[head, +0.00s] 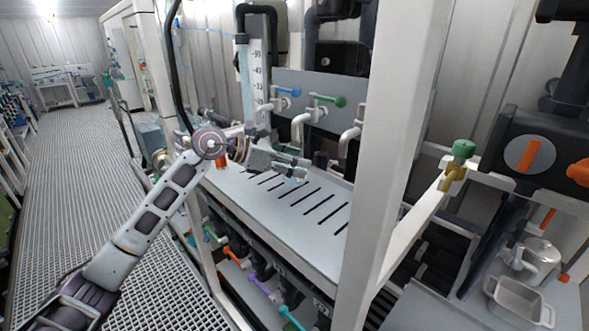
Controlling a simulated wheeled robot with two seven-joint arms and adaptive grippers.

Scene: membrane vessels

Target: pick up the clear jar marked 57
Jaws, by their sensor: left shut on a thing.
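My left arm reaches in from the lower left, and its left gripper (294,164) is over the slotted grey shelf (262,196). The gripper is shut on a small clear, faintly bluish jar (297,177) at its fingertips. The fingers hide part of the jar, and no number on it can be read. I cannot tell whether the jar touches the shelf or hangs just above it. My right gripper is not in view.
Behind the gripper are taps with blue (288,91) and green (328,100) handles. A white frame post (392,140) stands close on the right. An orange-brown bottle (221,160) stands by my wrist. A metal pan (517,303) sits lower right.

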